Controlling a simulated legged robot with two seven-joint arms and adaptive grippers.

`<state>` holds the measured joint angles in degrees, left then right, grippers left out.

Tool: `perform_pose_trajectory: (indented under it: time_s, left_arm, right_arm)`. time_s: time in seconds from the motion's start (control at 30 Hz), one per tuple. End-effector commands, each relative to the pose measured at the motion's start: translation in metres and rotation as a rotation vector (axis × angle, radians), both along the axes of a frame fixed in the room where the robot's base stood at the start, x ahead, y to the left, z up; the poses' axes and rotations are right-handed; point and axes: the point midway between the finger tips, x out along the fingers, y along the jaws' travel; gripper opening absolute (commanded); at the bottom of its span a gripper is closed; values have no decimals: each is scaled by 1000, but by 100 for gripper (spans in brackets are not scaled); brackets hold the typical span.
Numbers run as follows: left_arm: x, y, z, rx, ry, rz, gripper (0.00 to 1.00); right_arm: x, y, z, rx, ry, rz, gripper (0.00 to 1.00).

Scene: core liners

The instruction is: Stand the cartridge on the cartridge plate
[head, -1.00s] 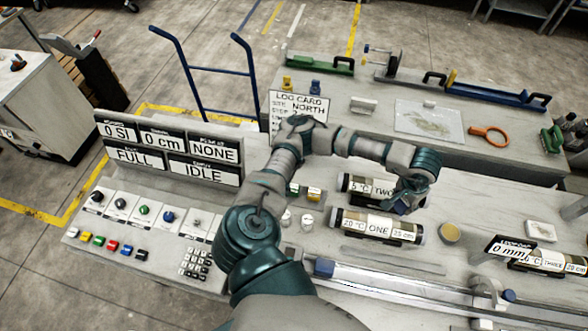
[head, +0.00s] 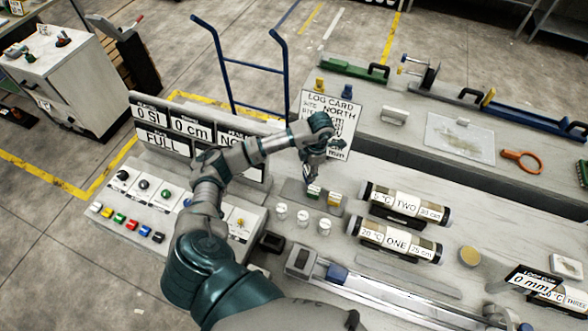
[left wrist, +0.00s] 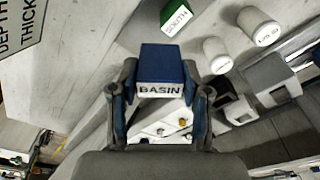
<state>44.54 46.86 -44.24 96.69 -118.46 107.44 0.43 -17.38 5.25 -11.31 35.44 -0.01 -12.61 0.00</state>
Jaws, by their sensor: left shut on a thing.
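My left gripper (head: 312,180) is shut on a blue block-shaped cartridge (left wrist: 165,66) whose white face reads BASIN; it shows between the fingers in the left wrist view. In the head view the gripper points down at the dark grey cartridge plate (head: 291,193), and its fingers mostly hide the held cartridge. I cannot tell whether the cartridge touches the plate. A green cartridge (left wrist: 178,17) labelled SOUTH stands apart to the right of the blue one in the wrist view. My right gripper is not in view.
Three white caps or knobs (head: 302,217) stand just in front of the plate. The log card (head: 331,122) rises behind it. Core tubes TWO (head: 405,203) and ONE (head: 396,240) lie to the right. The button console (head: 140,205) is to the left.

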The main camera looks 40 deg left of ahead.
Motion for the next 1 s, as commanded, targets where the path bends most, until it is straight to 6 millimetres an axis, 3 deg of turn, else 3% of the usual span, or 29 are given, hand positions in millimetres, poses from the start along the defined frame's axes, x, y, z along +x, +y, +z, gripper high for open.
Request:
perform_pose_trajectory:
  time_s: [0.13, 0.33, 0.57, 0.9, 1.0]
  left_arm:
    - [-10, 28, -15, 2, 1, 477, 12]
    - [-17, 45, -24, 5, -5, 839, 12]
    - [-18, 48, -38, 5, -7, 915, 12]
    - [-19, 51, -80, 2, -4, 913, 12]
    - [-19, 51, -87, 2, -4, 912, 12]
  right_arm:
    - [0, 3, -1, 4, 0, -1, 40]
    - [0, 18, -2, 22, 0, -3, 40]
    - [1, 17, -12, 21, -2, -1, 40]
    - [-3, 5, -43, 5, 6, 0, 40]
    - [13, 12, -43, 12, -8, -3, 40]
